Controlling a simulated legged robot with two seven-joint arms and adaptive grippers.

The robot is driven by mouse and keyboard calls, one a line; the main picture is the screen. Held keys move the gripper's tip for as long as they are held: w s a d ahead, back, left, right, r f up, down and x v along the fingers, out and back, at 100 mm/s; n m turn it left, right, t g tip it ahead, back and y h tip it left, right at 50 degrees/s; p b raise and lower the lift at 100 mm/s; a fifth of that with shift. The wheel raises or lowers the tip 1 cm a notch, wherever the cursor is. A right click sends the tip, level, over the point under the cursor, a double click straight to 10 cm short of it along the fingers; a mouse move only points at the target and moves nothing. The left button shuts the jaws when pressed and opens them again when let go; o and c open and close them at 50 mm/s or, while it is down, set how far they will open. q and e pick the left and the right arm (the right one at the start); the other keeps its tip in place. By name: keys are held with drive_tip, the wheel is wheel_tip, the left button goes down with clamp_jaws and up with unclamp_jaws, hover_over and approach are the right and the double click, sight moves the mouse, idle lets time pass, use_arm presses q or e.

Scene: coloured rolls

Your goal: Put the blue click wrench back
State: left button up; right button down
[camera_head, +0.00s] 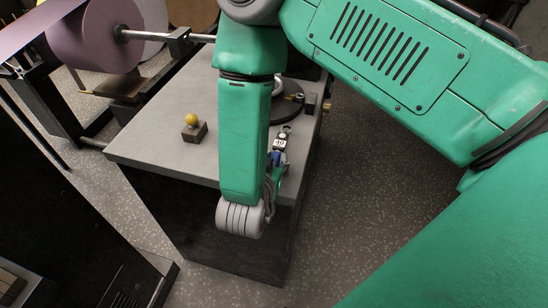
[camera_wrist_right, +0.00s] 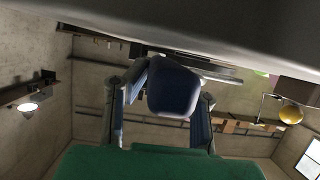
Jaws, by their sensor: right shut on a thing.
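My right arm reaches down over the grey table (camera_head: 165,118) in the head view. My right gripper (camera_head: 273,172) is at the table's front right part, partly hidden behind my forearm. It is shut on the blue click wrench (camera_head: 281,143), whose pale, marked part and dark head point away toward the back of the table. In the right wrist view the wrench's rounded dark blue end (camera_wrist_right: 174,92) sits between the two fingers of the right gripper (camera_wrist_right: 160,98). I cannot tell whether the wrench touches the table. My left gripper is not in view.
A yellow ball on a dark block (camera_head: 194,131) stands left of my forearm. A dark round base (camera_head: 297,118) lies behind the wrench, partly hidden. A purple roll (camera_head: 92,38) hangs on a rod at the back left. The table's left front is clear.

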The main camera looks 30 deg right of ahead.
drive_tip(key=shift+d+f, duration=0.2)
drive_tip(key=shift+f, duration=0.25)
drive_tip(key=shift+f+b, duration=0.1)
drive_tip(key=shift+b, duration=0.2)
drive_tip(key=c, duration=0.8)
unclamp_jaws()
drive_tip(key=shift+a, duration=0.15)
drive_tip(key=shift+v, duration=3)
drive_tip(key=shift+w, duration=0.1)
